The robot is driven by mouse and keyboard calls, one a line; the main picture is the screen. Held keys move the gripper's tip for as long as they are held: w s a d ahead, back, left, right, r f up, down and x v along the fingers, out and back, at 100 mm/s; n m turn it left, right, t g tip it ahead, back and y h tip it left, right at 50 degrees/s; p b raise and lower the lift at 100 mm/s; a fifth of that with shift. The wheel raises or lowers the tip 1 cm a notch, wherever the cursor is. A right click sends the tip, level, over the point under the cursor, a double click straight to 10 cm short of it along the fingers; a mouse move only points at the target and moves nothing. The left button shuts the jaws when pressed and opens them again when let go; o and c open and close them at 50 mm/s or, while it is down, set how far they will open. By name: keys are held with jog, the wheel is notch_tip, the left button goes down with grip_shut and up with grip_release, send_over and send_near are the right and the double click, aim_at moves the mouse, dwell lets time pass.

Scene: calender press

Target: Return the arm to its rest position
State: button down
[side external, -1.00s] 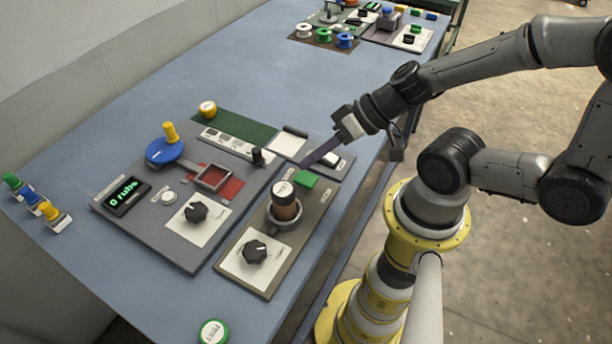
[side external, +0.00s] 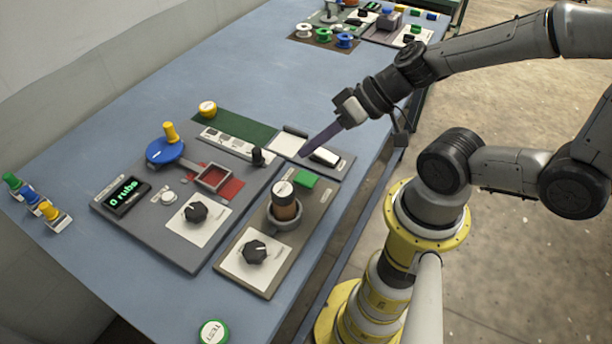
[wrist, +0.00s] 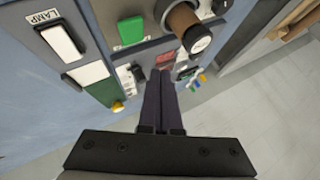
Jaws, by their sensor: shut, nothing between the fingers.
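My gripper (side external: 306,152) is in the air above the right part of the press panels, its long dark fingers pointing down and left. The fingers are shut together with nothing between them; they also show side by side in the wrist view (wrist: 161,75). Below the fingertips are a green block (side external: 306,178) and a white rocker switch labelled LAMP in the wrist view (wrist: 62,40). I cannot tell the exact gap between the fingertips and the panel.
A brown cylinder (side external: 286,208) stands in a ring on the front panel. The main panel holds a blue disc (side external: 165,151) with a yellow knob, a display (side external: 127,196) reading "0 rubs" and a black dial (side external: 196,212). A green button (side external: 213,332) is at the front edge.

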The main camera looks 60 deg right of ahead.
jog(key=shift+a, duration=0.1)
jog(key=s+r+n+g+h, duration=0.2)
jog(key=s+r+n, duration=0.3)
jog(key=r, duration=0.4)
jog(key=s+d+m+h, duration=0.1)
jog(key=d+m+h, duration=0.2)
jog(key=d, duration=0.3)
jog(key=shift+s+r, duration=0.3)
jog(key=shift+r, duration=0.05)
